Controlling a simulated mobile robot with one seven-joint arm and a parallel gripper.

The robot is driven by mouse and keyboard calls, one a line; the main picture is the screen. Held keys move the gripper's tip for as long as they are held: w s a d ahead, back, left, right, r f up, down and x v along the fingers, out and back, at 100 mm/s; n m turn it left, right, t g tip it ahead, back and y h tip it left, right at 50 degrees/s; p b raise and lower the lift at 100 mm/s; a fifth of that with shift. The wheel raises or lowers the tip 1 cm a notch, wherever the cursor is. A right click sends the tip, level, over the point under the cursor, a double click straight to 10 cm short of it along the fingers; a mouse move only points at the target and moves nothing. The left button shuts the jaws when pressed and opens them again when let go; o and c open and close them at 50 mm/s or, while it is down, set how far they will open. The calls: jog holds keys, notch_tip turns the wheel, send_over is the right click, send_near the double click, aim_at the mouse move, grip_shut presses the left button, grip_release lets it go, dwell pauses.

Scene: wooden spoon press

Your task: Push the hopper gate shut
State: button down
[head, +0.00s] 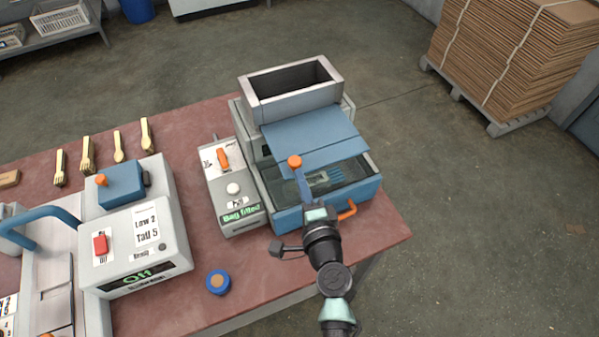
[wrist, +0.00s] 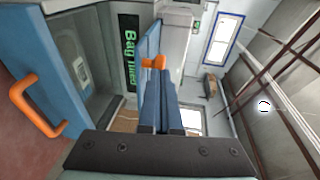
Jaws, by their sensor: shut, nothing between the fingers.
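The hopper (head: 248,93) is an open-topped grey box on the press. Below it, a sloping blue plate (head: 318,134) with an orange knob (head: 294,161) at its lower left covers part of the press; I take this as the gate. How far it is shut cannot be told. My gripper (head: 298,174) is shut and empty, its blue fingers pointing at the knob. In the wrist view, the knob (wrist: 153,62) sits right at the fingertips (wrist: 158,80), touching or nearly so. The fingers hide part of the plate.
A blue front drawer with an orange handle (head: 347,210) is below my gripper. A control box (head: 230,190) reading "Bag filled" stands left of the press. Further left are a sealing machine (head: 140,240), a blue roll (head: 218,282) and wooden cutlery (head: 88,155). The floor right of the table is clear.

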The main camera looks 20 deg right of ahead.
jog(key=shift+w+f, duration=0.15)
jog(key=shift+w, duration=0.5)
